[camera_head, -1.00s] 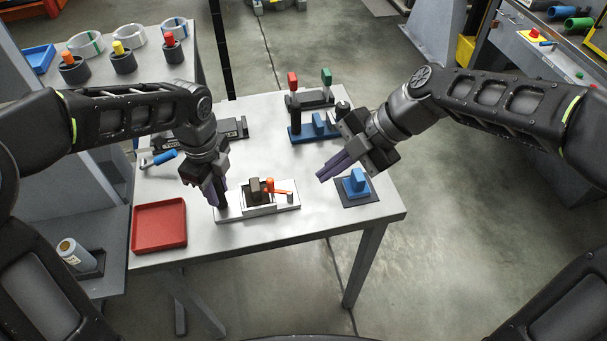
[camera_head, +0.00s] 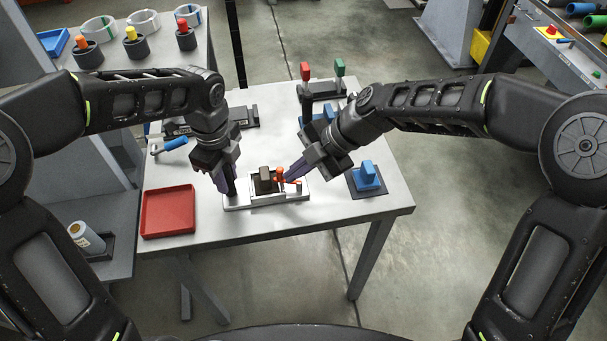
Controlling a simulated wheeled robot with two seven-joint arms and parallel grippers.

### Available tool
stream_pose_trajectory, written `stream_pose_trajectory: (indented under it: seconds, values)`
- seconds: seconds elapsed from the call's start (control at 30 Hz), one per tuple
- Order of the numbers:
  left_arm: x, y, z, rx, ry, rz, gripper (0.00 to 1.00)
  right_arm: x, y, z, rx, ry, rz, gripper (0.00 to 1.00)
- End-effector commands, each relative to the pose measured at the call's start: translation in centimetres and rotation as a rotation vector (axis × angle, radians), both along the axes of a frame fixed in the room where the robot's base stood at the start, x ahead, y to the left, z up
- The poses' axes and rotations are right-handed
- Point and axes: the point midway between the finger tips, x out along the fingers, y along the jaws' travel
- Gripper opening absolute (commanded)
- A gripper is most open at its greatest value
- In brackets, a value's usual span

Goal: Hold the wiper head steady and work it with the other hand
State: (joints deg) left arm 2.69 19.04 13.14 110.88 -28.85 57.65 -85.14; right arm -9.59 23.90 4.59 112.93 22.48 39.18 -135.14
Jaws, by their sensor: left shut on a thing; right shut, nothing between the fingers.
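The wiper head appears to be the small unit with a white base (camera_head: 262,203), a dark brown block (camera_head: 264,175) and an orange lever (camera_head: 279,174), near the table's front edge. My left gripper (camera_head: 225,186) points down at the unit's left end, shut on a dark upright grip there. My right gripper (camera_head: 289,175) is shut and empty, its purple fingertips close beside the orange lever. I cannot tell whether they touch it. The fingers hide part of the unit's right side.
A red tray (camera_head: 168,212) lies left of the unit. A blue block on a dark pad (camera_head: 367,178) stands to the right. A stand with red and green knobs (camera_head: 322,87) is at the back. A blue-handled tool (camera_head: 170,145) lies at the left.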

Motion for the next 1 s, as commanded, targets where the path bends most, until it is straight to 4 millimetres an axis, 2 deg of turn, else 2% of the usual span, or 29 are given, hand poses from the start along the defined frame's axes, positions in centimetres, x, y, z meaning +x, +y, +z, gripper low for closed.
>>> stream_pose_trajectory:
  seconds: [1.0]
  values:
    - [-0.12, 0.00, -0.18, 0.000, 0.004, 0.000, 0.00, 0.12, 0.04, -0.01, -0.001, 0.000, -0.088, 0.00]
